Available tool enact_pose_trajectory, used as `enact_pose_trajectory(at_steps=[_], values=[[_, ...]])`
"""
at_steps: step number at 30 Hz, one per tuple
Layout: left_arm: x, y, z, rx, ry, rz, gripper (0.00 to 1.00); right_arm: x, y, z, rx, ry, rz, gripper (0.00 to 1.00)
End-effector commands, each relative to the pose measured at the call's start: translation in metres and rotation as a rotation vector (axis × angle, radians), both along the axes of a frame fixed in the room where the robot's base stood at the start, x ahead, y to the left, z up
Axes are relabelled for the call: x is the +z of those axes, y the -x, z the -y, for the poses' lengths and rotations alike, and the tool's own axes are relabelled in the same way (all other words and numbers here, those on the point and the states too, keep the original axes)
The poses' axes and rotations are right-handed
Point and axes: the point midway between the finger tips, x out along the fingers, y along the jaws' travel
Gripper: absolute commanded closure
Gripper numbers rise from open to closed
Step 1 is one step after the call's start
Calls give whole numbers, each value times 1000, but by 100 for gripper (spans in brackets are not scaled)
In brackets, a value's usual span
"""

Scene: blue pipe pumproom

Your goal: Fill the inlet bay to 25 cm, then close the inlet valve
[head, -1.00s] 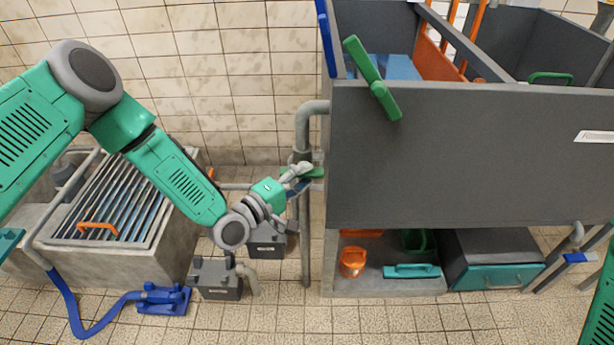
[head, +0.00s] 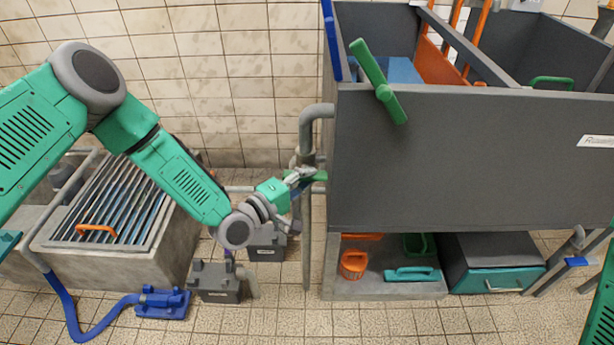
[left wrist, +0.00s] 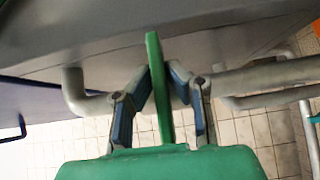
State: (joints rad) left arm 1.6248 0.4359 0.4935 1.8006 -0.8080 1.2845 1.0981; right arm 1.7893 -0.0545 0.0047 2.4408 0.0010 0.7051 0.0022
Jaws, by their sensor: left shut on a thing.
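My left gripper (head: 303,178) is at the grey vertical pipe (head: 306,215) by the left side of the big grey tank (head: 460,160). It is shut on a green valve handle (head: 320,176). In the left wrist view the handle (left wrist: 158,85) stands as a thin green plate between the two blue-padded fingers (left wrist: 160,105). The near bay of the tank shows a blue surface (head: 403,70) inside; its level cannot be read. A second green lever (head: 377,80) sits tilted on the tank's front rim. My right gripper is out of view.
A concrete basin with a metal grate (head: 110,205) and orange handle stands at the left. A blue hose (head: 75,320) and blue pump foot (head: 163,303) lie on the tiles. Grey boxes (head: 216,281) stand below my arm. A shelf (head: 385,290) under the tank holds an orange basket (head: 353,264).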

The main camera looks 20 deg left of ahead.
Motion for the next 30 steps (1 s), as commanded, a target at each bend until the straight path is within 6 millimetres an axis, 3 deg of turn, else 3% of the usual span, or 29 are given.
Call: enact_pose_trajectory(at_steps=[8, 21, 30], values=[[1, 0, -7, 12, -115, -37, 100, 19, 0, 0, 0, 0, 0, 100], [2, 0, -10, 14, -445, -129, 100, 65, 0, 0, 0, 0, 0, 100], [1, -1, -11, 17, -608, -174, 100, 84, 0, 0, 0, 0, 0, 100]])
